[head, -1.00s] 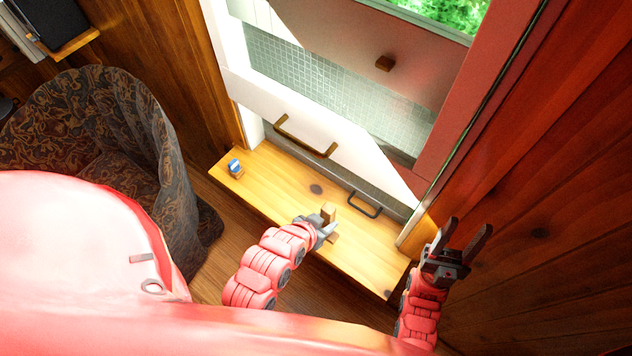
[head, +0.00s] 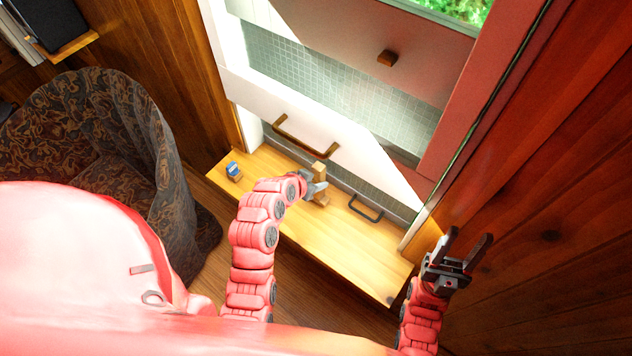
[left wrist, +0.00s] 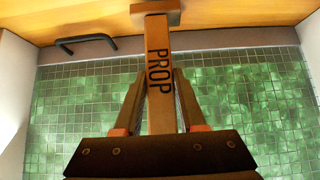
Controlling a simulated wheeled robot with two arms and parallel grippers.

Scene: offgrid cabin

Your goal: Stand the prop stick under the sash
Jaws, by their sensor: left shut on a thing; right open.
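In the head view the stick (head: 320,170) is in my left gripper (head: 312,187), over the sill (head: 345,238) and close to the sash (head: 350,150). The sash is a white rail with a brown handle (head: 303,138). The stick's top is near the rail's lower edge; I cannot tell if they touch. My right gripper (head: 463,255) is open and empty, right of the sill.
A small blue-labelled object (head: 233,171) stands at the sill's left end. A black handle (head: 366,208) is at the window's foot, right of the stick. A patterned armchair (head: 110,140) is at left. A red wooden wall (head: 540,210) bounds the right.

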